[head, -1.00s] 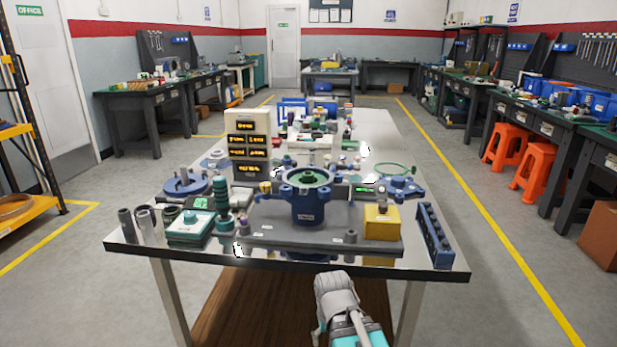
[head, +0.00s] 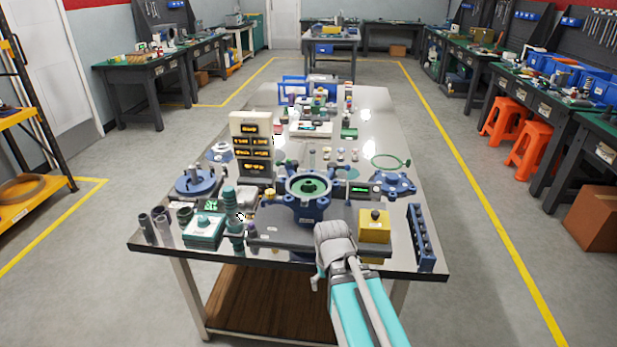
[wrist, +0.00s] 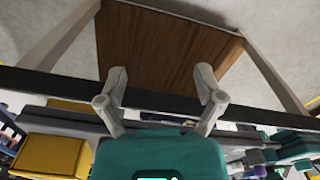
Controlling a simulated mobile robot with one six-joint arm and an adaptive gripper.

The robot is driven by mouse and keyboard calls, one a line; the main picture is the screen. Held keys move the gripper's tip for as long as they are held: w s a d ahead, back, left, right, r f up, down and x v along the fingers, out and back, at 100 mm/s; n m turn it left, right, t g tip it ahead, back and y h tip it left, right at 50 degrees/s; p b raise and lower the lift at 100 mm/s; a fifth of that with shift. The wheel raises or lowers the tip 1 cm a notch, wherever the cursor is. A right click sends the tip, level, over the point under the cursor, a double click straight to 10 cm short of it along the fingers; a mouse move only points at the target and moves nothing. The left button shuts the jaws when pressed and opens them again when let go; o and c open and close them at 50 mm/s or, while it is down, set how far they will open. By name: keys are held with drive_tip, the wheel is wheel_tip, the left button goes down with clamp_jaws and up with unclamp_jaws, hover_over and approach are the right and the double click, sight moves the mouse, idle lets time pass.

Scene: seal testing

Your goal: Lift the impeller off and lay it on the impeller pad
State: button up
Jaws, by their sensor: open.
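A blue pump housing (head: 309,208) with lugs stands near the front middle of the table. A green round part with a dark hub, probably the impeller (head: 309,187), sits in its open top. I cannot tell which surface is the impeller pad. My arm reaches over the table's front edge at the right of the housing in the head view, its end hiding part of the grey base plate. My gripper (wrist: 161,88) shows in the wrist view with its two fingers spread and nothing between them. Its fingertips cannot be made out in the head view.
A yellow box (head: 374,228) stands right of my arm, with a blue slotted rack (head: 421,238) beyond it. A teal box (head: 203,231) and grey cylinders stand at the left. A display tower (head: 251,148) rises behind. The front of the table is crowded.

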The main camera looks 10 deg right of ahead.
drive_tip(key=w+r+n+p, duration=0.2)
drive_tip(key=w+r+p, duration=0.1)
drive_tip(key=r+p, duration=0.95)
drive_tip(key=w+r+n+p, duration=0.2)
drive_tip(key=r+p, duration=1)
drive_tip(key=r, duration=0.2)
drive_tip(key=w+a+r+n+t+h, duration=0.1)
drive_tip(key=w+a+n, duration=0.1)
drive_tip(key=w+n, duration=0.7)
drive_tip(key=w+a+r+n+t+h+p, duration=0.1)
drive_tip(key=w+a+n+h, duration=0.1)
drive_tip(key=w+n, duration=0.8)
drive_tip(key=n, duration=0.3)
drive_tip(key=shift+w+r+t, duration=0.2)
drive_tip(key=shift+w+t, duration=0.05)
drive_tip(key=shift+t, duration=0.05)
drive_tip(key=shift+f, duration=0.15)
drive_tip(key=b+x, duration=0.7)
drive_tip(key=x, duration=0.1)
drive_tip(key=shift+w+d+f, duration=0.1)
drive_tip(key=shift+d+f, duration=0.05)
drive_tip(key=shift+b, duration=0.3)
